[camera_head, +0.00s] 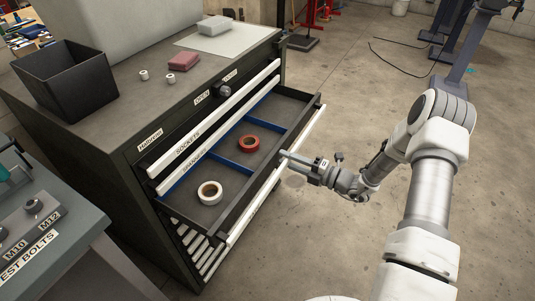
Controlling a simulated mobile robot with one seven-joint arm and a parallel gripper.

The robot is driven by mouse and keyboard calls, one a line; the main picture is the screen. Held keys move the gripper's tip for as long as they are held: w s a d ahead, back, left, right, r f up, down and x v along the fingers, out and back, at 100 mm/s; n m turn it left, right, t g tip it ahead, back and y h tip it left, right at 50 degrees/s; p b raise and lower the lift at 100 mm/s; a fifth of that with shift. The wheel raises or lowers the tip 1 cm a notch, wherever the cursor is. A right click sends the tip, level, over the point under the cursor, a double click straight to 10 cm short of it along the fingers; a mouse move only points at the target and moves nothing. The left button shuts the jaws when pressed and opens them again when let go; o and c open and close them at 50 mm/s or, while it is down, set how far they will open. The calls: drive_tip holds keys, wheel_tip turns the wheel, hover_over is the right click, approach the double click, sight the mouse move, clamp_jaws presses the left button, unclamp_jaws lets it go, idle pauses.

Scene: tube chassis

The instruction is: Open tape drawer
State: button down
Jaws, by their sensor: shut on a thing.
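The dark tool cabinet (160,165) has one drawer pulled out, and I take it as the tape drawer (228,204). Inside it lie a white tape roll (201,190) and a red tape roll (249,137), in compartments split by blue dividers (238,165). The drawer has a long white handle (252,208) along its front edge. My gripper (285,157) is at the middle of this handle, coming from the right, and is shut on it. The fingers partly hide the handle there, and the drawer's own label is out of sight.
Shut drawers labelled "Sockets" (187,144) and others sit above and below. The cabinet top holds a black bin (68,85), a red block (184,62) and small white rolls. A grey bench (60,235) stands at left. Floor to the right is mostly free.

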drive_tip(key=p+v, duration=0.2)
drive_tip(key=v, duration=1.8)
drive_tip(key=shift+s+d, duration=0.2)
drive_tip(key=shift+d, duration=0.1)
drive_tip(key=c, duration=0.6)
unclamp_jaws()
drive_tip(key=shift+o, duration=0.2)
drive_tip(key=p+v, duration=0.1)
drive_tip(key=v, duration=1.6)
drive_tip(key=shift+s, duration=0.2)
drive_tip(key=shift+d, duration=0.2)
